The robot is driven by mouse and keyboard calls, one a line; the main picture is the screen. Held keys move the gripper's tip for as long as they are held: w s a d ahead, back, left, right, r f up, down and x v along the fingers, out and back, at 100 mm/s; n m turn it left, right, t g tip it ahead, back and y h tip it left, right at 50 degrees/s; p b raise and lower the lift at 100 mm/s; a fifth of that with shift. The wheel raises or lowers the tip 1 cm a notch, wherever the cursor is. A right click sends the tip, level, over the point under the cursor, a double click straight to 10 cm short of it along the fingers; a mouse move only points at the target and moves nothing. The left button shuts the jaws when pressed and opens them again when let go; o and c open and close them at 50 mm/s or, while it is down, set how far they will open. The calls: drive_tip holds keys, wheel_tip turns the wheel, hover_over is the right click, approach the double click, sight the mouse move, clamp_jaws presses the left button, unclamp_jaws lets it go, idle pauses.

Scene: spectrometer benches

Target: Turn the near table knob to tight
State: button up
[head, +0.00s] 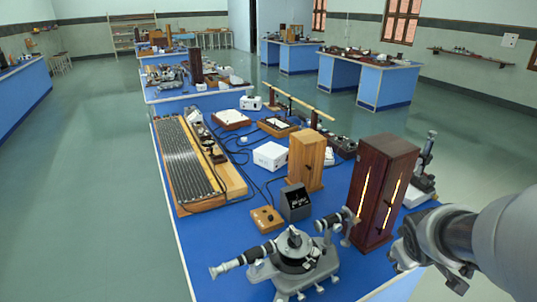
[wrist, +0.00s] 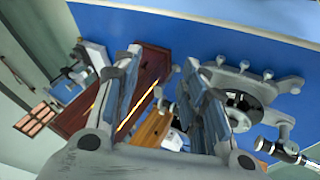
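The grey spectrometer (head: 292,250) stands at the near end of the blue bench, with a round table and telescope tubes. In the wrist view the spectrometer (wrist: 262,88) lies right of my fingers, with several small knobs (wrist: 244,65) along its edge. I cannot tell which is the near table knob, nor how tight it is. My gripper (head: 428,268) is right of the spectrometer, apart from it. In the wrist view my gripper (wrist: 163,62) is open, its fingers wide apart with nothing held between them.
A tall dark wooden lamp box (head: 382,190) with glowing slits stands just behind my gripper. A lighter wooden box (head: 306,160), a small black meter box (head: 295,203) and a ribbed board (head: 190,165) are farther back. Bare blue bench top (head: 215,240) lies left of the spectrometer.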

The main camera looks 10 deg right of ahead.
drive_tip(key=d+f+n, duration=0.2)
drive_tip(key=d+f, duration=0.2)
drive_tip(key=f, duration=0.3)
drive_tip(key=n+t+y+b, duration=0.2)
drive_tip(key=t+y+b, duration=0.2)
drive_tip(key=t+y, duration=0.4)
approach(337, 281)
drive_tip(key=b+x, duration=0.4)
drive_tip(key=x, duration=0.4)
drive_tip(key=shift+w+a+f, duration=0.15)
drive_tip(key=shift+w+f, duration=0.05)
drive_tip(key=shift+w, duration=0.1)
drive_tip(key=shift+c, duration=0.5)
clamp_jaws()
